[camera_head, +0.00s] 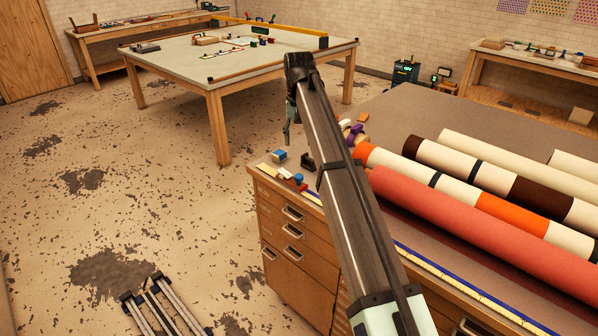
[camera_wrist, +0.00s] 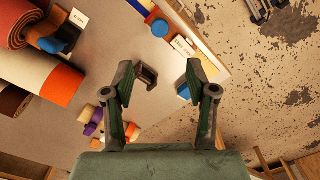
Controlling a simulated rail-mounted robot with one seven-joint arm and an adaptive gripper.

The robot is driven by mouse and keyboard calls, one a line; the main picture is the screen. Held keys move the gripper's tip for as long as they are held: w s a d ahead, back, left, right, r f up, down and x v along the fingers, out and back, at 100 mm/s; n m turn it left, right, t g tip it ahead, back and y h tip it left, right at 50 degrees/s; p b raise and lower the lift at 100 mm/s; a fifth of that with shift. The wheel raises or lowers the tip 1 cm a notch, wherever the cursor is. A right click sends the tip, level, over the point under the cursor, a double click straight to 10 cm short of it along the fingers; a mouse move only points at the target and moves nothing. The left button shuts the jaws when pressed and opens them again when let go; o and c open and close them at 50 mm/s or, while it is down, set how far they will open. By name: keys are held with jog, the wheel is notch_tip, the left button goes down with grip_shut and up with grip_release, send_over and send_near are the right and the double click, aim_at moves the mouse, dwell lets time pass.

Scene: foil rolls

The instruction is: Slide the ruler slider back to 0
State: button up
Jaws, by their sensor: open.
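A ruler strip (camera_head: 440,270) with a blue band and a pale yellow scale runs along the near edge of the roll table. Its far end also shows at the top of the wrist view. A round blue knob (camera_wrist: 160,28) sits there on a red piece and looks like the slider; it also shows in the head view (camera_head: 297,178). The scale marks are too small to read. My gripper (camera_wrist: 160,75) is open and empty, fingers pointing down over the table corner. The knob lies beyond the fingertips, apart from them. My arm hides part of the table in the head view.
A black bracket (camera_wrist: 146,76) and a blue block (camera_wrist: 184,92) lie below the fingers. A white label (camera_wrist: 182,45) is beside the knob. Small coloured pieces (camera_wrist: 105,125) and large foil rolls (camera_head: 480,230) occupy the table. Floor lies beyond the edge.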

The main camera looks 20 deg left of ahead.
aim_at(299, 176)
notch_tip(299, 176, down, 13)
jog(key=p, duration=0.2)
jog(key=shift+f+p, duration=0.2)
jog(key=shift+p, duration=0.2)
jog(key=shift+c, duration=0.3)
grip_shut()
